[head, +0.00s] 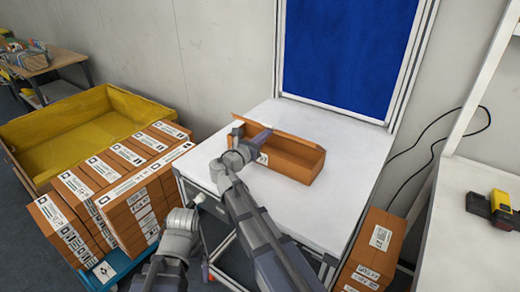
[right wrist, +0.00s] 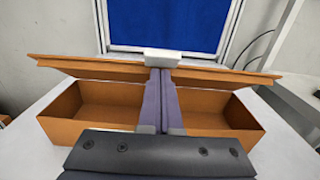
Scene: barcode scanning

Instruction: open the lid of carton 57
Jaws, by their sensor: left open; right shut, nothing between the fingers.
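A brown carton (head: 290,158) stands on the white table with its long lid (head: 277,133) raised along the back edge. A white label (head: 263,158) on its front is too small to read, so I cannot confirm 57. In the right wrist view the carton (right wrist: 222,112) looks empty inside, with its lid (right wrist: 95,70) standing up and leaning back. My right gripper (head: 262,134) is shut and empty, reaching over the carton to the lid. In the right wrist view its fingertips (right wrist: 162,62) overlap the lid; contact is unclear. My left gripper (head: 198,200) is open and empty by the table's front left corner.
Stacked labelled cartons (head: 115,190) fill the left side, with a yellow bin (head: 75,130) behind them. More cartons (head: 370,250) stand right of the table (head: 345,165). A yellow and black scanner (head: 492,208) lies on the right bench. A blue panel (head: 350,50) rises behind the table.

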